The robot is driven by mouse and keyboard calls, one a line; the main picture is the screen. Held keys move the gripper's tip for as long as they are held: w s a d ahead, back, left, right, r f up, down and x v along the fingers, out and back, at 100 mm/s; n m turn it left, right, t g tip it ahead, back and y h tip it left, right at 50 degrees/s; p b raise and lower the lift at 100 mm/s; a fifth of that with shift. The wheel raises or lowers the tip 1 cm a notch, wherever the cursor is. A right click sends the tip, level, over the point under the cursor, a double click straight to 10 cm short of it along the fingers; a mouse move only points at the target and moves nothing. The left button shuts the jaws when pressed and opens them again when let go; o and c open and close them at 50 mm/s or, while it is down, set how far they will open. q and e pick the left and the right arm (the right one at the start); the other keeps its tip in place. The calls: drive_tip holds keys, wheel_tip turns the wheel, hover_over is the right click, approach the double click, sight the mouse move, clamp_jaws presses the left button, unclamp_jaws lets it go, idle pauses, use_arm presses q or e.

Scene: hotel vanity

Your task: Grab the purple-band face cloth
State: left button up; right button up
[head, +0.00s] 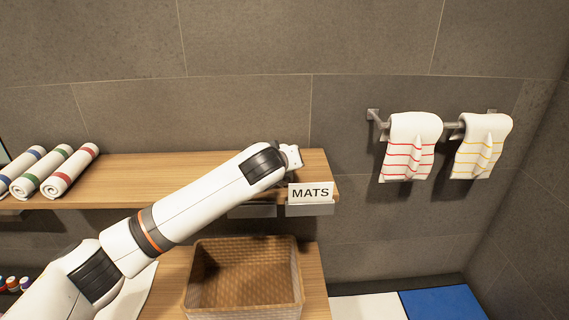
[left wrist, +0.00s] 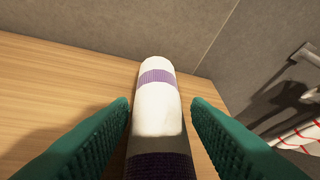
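The purple-band face cloth (left wrist: 158,108) is a white roll lying on the wooden shelf in the left wrist view, with a purple band near its far end and a dark purple part at its near end. My left gripper (left wrist: 160,103) is open, its green fingers on either side of the roll. Narrow gaps show between the roll and the fingertips. In the head view my left arm reaches over the shelf's right part and hides the cloth and the fingers. My right gripper is in neither view.
Rolled cloths with blue (head: 24,164), green (head: 42,171) and red (head: 72,171) bands lie at the left of the shelf (head: 130,176). A MATS sign (head: 310,193) is at its right front. A wicker basket (head: 243,308) stands below. Striped towels (head: 411,146) hang at right.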

use_arm(q)
drive_tip(key=c, duration=0.5)
drive_tip(key=shift+o, duration=0.2)
